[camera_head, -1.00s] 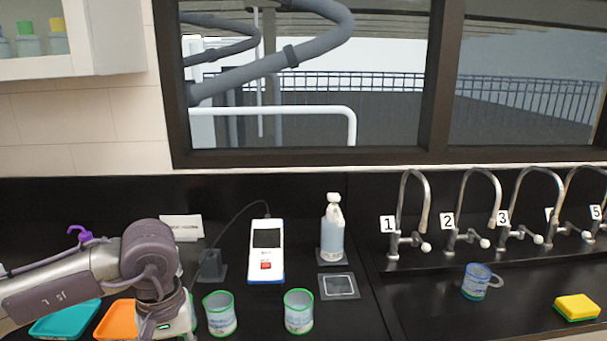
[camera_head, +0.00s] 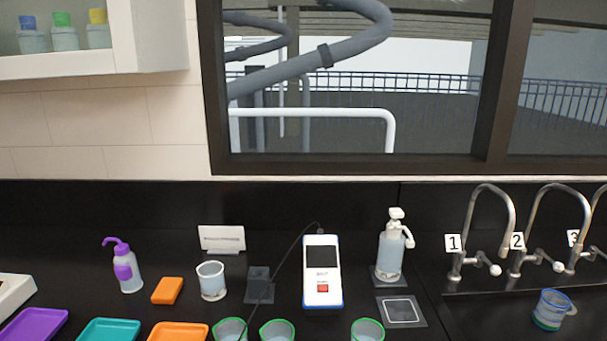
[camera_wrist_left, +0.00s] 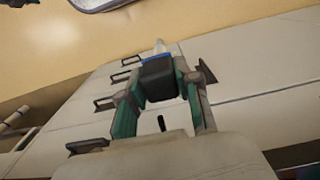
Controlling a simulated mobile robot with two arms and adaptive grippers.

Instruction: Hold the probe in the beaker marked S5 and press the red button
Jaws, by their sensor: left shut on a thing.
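My left gripper (camera_wrist_left: 162,82) shows only in the left wrist view, shut on the probe (camera_wrist_left: 158,68), a dark block with a blue band and a pale tip. The meter (camera_head: 322,258) stands upright on the bench with its red button (camera_head: 322,288) in plain view. Its cable (camera_head: 284,262) runs down left past the dark probe stand (camera_head: 258,285) toward the bottom edge. Three green-rimmed beakers, left (camera_head: 230,331), middle (camera_head: 277,332) and right (camera_head: 367,331), are cut off below; their marks are hidden. My right gripper is out of view.
A clear beaker (camera_head: 211,281), an orange block (camera_head: 167,291) and a purple-topped wash bottle (camera_head: 124,268) stand left. Trays line the front left. A pump bottle (camera_head: 391,248) and a flat square pad (camera_head: 402,311) are right of the meter, before the taps.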

